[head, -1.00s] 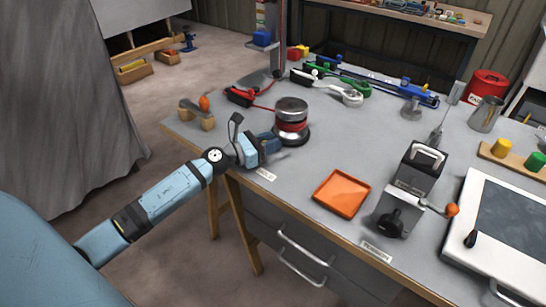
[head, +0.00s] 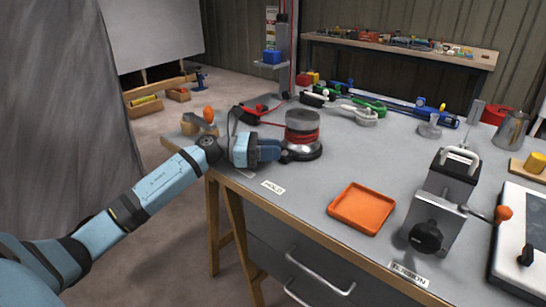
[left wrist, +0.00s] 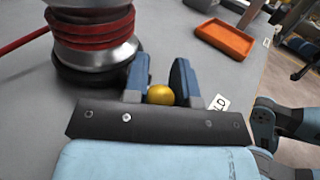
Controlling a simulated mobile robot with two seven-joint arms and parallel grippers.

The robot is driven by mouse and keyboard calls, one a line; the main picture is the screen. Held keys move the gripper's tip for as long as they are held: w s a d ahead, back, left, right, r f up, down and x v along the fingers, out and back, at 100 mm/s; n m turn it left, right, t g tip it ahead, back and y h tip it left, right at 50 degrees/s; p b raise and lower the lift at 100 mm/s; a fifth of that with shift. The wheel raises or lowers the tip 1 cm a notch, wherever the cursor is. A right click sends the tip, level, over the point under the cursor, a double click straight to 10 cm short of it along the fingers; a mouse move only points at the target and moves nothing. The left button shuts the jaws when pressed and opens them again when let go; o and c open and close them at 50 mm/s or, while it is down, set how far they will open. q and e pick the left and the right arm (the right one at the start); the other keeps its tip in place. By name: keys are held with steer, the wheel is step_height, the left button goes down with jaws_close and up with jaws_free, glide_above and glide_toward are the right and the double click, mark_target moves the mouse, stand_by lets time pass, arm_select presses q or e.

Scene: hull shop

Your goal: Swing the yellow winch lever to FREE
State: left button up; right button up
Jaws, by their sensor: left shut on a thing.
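The winch (head: 302,128) is a metal drum wound with red rope on a dark round base, near the bench's left front edge. The left wrist view shows its drum (left wrist: 92,30) at upper left. My left gripper (head: 284,152) is beside the winch base, low over the bench. In the left wrist view its blue fingers (left wrist: 160,90) are shut on the lever's round yellow knob (left wrist: 160,95). The rest of the lever is hidden by the gripper. A HOLD label (head: 272,188) lies on the bench in front of the gripper. My right gripper is not in view.
An orange tray (head: 362,208) lies right of the winch. A grey device with an orange-knobbed handle (head: 437,210) stands farther right, behind a TENSION label (head: 409,273). A wooden piece with an orange knob (head: 200,122) is behind my left wrist. Bench between winch and tray is clear.

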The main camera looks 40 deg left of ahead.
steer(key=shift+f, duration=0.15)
arm_select(q)
steer(key=o, duration=0.9)
steer(key=p+v, duration=0.1)
steer(key=v, duration=1.2)
steer(key=shift+w+p, duration=0.1)
steer(key=shift+p, duration=0.3)
steer(key=shift+s+a, duration=0.3)
steer(key=shift+a, duration=0.1)
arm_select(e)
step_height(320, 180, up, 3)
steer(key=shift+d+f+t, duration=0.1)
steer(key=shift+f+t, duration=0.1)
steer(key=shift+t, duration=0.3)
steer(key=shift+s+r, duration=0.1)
